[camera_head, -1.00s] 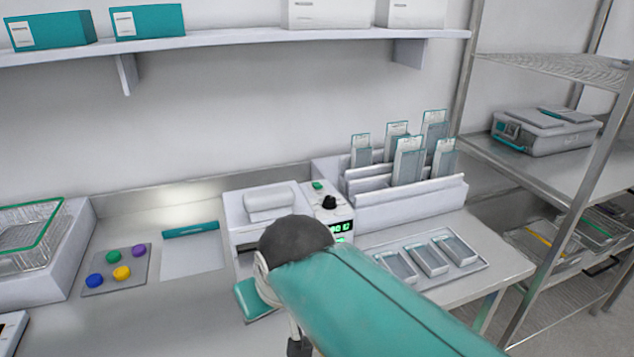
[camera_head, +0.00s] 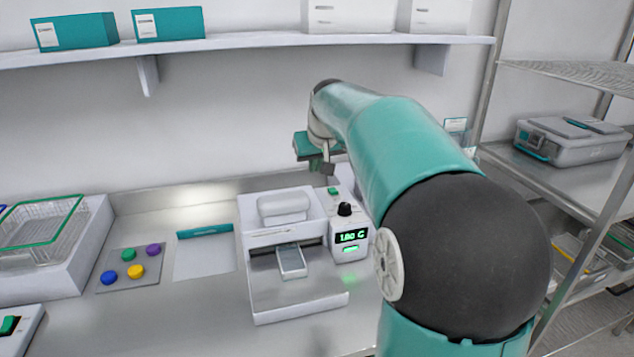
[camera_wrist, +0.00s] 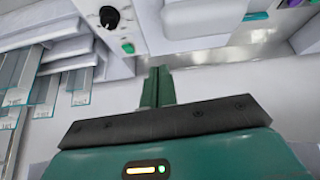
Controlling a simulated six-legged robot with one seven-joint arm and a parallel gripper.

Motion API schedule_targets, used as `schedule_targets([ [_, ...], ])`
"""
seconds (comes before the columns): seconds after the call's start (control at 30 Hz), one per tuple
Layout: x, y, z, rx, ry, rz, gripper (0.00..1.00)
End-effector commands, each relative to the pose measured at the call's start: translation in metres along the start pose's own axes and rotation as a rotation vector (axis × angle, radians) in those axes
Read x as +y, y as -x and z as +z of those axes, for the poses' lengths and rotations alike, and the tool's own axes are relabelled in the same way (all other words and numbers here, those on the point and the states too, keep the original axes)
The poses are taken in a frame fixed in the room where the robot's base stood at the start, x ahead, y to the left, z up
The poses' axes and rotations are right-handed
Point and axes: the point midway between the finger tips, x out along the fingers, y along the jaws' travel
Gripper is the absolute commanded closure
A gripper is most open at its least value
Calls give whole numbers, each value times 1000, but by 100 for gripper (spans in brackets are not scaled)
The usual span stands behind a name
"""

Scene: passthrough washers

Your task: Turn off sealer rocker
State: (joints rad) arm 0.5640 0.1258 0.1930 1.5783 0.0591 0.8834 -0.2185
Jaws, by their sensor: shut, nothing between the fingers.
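The sealer (camera_head: 288,238) is a white machine on the counter. Its control box has a lit green display (camera_head: 352,236) and a black knob (camera_head: 345,209), which also shows in the wrist view (camera_wrist: 110,16). The small green rocker (camera_head: 333,190) is on the top of the box behind the knob; it also shows in the wrist view (camera_wrist: 127,47). I cannot tell its position. My gripper (camera_head: 328,169) is shut and empty, above the rear of the sealer. In the wrist view its fingertips (camera_wrist: 160,72) are beside the rocker, to its right, apparently apart from it.
A pouch (camera_head: 291,261) lies in the sealer's front slot. A pad with coloured caps (camera_head: 128,268) and a wire basket (camera_head: 40,225) are at left. A wall shelf (camera_head: 240,41) runs above. My arm hides most of the pouch rack, which shows in the wrist view (camera_wrist: 75,50).

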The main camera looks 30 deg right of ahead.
Motion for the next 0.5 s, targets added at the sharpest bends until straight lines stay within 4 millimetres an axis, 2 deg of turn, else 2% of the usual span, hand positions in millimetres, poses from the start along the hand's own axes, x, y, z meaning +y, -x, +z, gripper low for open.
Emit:
schedule_targets([
  [0.03, 16, -10, -8, 2, -15, 2, 100],
  [0.23, 62, -36, -32, 22, -51, 3, 100],
  [0.4, 82, -45, -39, 31, -67, 4, 100],
  [0.5, 84, -46, -41, 33, -68, 4, 100],
])
